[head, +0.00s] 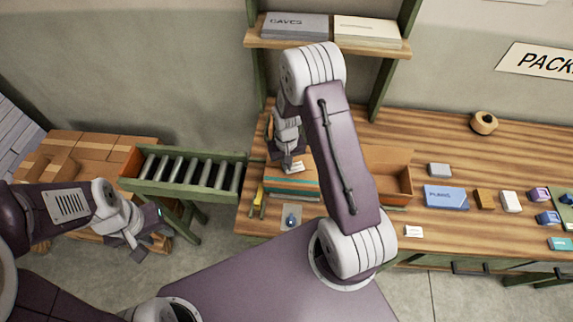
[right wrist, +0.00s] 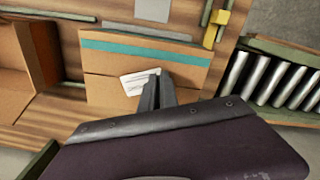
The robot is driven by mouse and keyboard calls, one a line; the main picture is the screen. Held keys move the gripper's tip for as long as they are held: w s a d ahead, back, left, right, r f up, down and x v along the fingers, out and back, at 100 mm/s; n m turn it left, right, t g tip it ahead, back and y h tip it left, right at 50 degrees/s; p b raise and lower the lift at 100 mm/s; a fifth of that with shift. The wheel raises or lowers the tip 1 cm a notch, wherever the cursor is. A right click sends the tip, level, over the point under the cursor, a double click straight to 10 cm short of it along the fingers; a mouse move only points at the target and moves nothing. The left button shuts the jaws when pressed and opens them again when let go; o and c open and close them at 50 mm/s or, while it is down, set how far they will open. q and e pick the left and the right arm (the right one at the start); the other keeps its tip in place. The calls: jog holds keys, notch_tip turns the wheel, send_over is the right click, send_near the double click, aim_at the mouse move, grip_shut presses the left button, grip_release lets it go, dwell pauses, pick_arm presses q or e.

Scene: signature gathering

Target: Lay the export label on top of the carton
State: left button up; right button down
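The carton (head: 292,184) is a brown box with a teal stripe across its top, on the left part of the wooden bench; it also shows in the right wrist view (right wrist: 108,93). The export label (right wrist: 139,82) is a small white printed sheet, tilted over the carton top. My right gripper (right wrist: 156,78) is shut on the label's edge, close above the carton. Whether the label touches the carton is unclear. In the head view my right gripper (head: 291,168) is partly hidden. My left gripper (head: 135,235) hangs at the left, away from the bench; its fingers are too small to judge.
A roller conveyor (head: 190,170) stands left of the carton. An open wooden bin (head: 393,183) is right of it, partly behind my right arm. A grey card with a blue item (head: 291,218) lies in front. A white card (head: 413,231) and several small boxes lie further right.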

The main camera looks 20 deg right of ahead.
jog(key=shift+f, duration=0.4)
jog(key=c, duration=1.6)
grip_release()
jog(key=shift+o, duration=0.2)
jog(key=shift+w+r+b, duration=0.1)
jog(key=shift+r+b, duration=0.3)
jog(key=shift+r, duration=0.2)
notch_tip(320, 180, up, 8)
jog(key=b, duration=0.1)
jog(key=shift+b, duration=0.35)
